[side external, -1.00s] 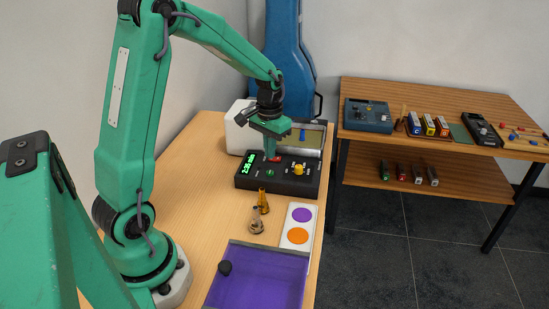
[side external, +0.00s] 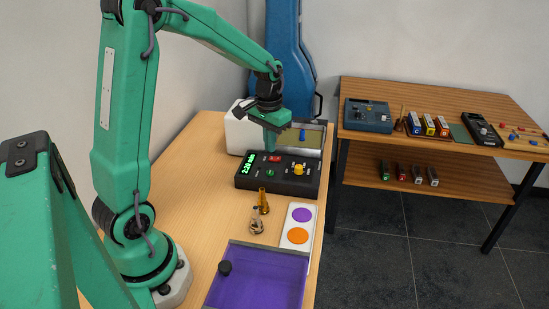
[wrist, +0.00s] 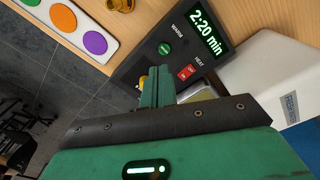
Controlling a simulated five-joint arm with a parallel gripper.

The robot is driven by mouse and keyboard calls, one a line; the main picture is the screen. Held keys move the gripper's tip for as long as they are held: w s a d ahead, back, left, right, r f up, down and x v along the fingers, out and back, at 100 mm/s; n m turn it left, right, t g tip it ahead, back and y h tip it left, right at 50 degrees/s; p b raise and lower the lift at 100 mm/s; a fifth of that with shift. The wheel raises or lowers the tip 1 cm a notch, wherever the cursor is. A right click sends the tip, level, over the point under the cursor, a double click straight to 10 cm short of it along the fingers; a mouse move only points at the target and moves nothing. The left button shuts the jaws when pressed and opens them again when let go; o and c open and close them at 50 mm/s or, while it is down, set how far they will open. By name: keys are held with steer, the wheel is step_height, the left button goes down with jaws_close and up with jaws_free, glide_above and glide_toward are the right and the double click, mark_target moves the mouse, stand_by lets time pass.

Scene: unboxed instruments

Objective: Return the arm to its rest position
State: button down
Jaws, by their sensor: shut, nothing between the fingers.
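My gripper (side external: 270,147) is shut and empty. In the side external view its fingertips point down just above the back left part of a black control box, and I cannot tell the exact gap. The control box (side external: 303,189) has a green display (side external: 253,164), a red switch (side external: 274,158), a green button (side external: 270,173) and a yellow knob (side external: 298,169). In the wrist view the display (wrist: 208,32) reads 2:20 min, and the red switch (wrist: 187,72) is marked HEAT. The gripper's fingers (wrist: 158,85) hide part of the box there.
A white appliance (side external: 238,133) stands behind the box. In front are small brass pieces (side external: 263,203), a card with coloured circles (side external: 298,226) and a purple tray (side external: 262,282) with a black piece. A wooden side table (side external: 430,100) holds instruments. The wooden bench is clear at the left.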

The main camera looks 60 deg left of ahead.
steer(key=s+d+r+m+t, duration=0.1)
steer(key=s+d+r+t, duration=0.1)
steer(key=s+d+r, duration=0.3)
steer(key=s+d+r+m+t, duration=0.1)
steer(key=s+d+r+t, duration=0.2)
steer(key=s+d+r, duration=0.3)
steer(key=s+d, duration=0.2)
steer(key=s, duration=0.3)
steer(key=shift+s+r+m, duration=0.2)
steer(key=shift+m, duration=0.2)
